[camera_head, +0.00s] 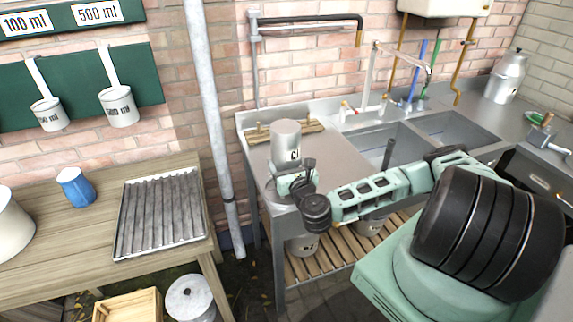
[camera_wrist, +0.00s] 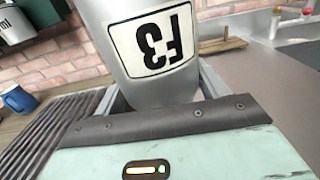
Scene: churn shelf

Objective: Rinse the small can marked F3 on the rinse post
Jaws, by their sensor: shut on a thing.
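The small metal can marked F3 (camera_wrist: 145,40) stands in my gripper (camera_wrist: 158,95), between the two fingers. Its label reads upside down while the wall and mug behind are upright, so the can is inverted. In the head view the can (camera_head: 286,137) shows a closed, flat end on top, above the steel drainboard (camera_head: 345,158). My gripper (camera_head: 297,184) is shut around its lower part. The can's mouth and whatever is directly beneath it are hidden by my gripper and wrist. I cannot make out the rinse post.
Sinks (camera_head: 385,140) with taps lie right of the drainboard. A wooden rack (camera_head: 262,134) sits behind the can. Other cans (camera_head: 302,244) stand on the slatted shelf below. A wooden table at left holds a ribbed tray (camera_head: 160,215) and blue mug (camera_head: 76,187). A pipe (camera_head: 212,110) stands between.

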